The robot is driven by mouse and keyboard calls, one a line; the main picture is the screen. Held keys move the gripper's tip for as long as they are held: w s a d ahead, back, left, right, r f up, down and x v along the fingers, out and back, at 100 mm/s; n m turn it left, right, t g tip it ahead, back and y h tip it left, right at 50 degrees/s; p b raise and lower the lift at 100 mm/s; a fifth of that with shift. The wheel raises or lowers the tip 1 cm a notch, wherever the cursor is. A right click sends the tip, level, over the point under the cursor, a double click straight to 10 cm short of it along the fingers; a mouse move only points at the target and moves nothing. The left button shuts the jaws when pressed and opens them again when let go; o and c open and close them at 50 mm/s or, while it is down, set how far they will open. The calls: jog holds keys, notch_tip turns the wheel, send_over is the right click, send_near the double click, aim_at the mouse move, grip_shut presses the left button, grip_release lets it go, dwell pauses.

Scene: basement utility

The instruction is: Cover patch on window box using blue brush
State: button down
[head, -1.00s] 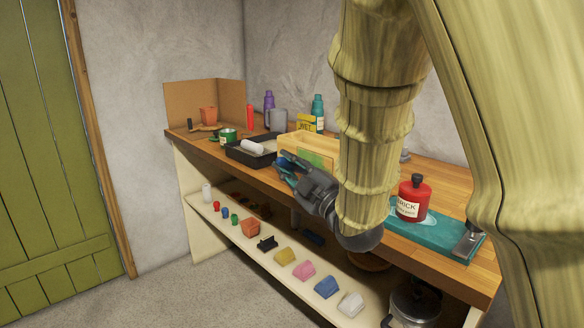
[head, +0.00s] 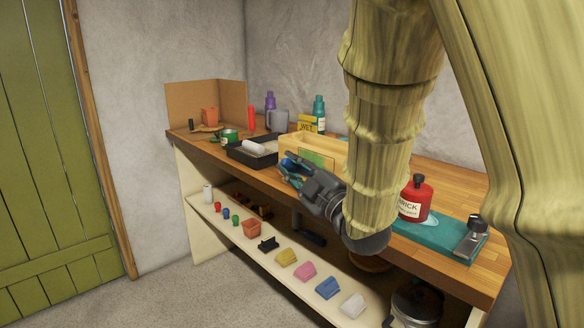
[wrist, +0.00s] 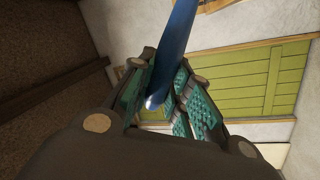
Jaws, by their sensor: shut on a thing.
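The window box (head: 296,147) is a pale wooden box on the workbench, partly hidden by my arm. A green patch (head: 316,158) shows on its front face. My gripper (head: 288,171) is just in front of the box at the bench's front edge. It is shut on the blue brush (wrist: 174,45), whose blue handle runs up between the teal finger pads in the wrist view. In the head view a bit of blue (head: 289,164) shows at the fingers, close to the patch. I cannot tell whether the brush touches it.
A red bottle (head: 415,198) stands on a teal board (head: 440,236) at right. Small coloured items line the lower shelf (head: 256,264).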

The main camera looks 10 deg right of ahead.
jog(key=shift+w+a, duration=0.3)
jog(key=shift+w, duration=0.2)
jog(key=shift+r, duration=0.15)
jog(key=shift+r+p, duration=0.95)
jog(key=shift+r, duration=0.7)
jog(key=shift+s, duration=0.1)
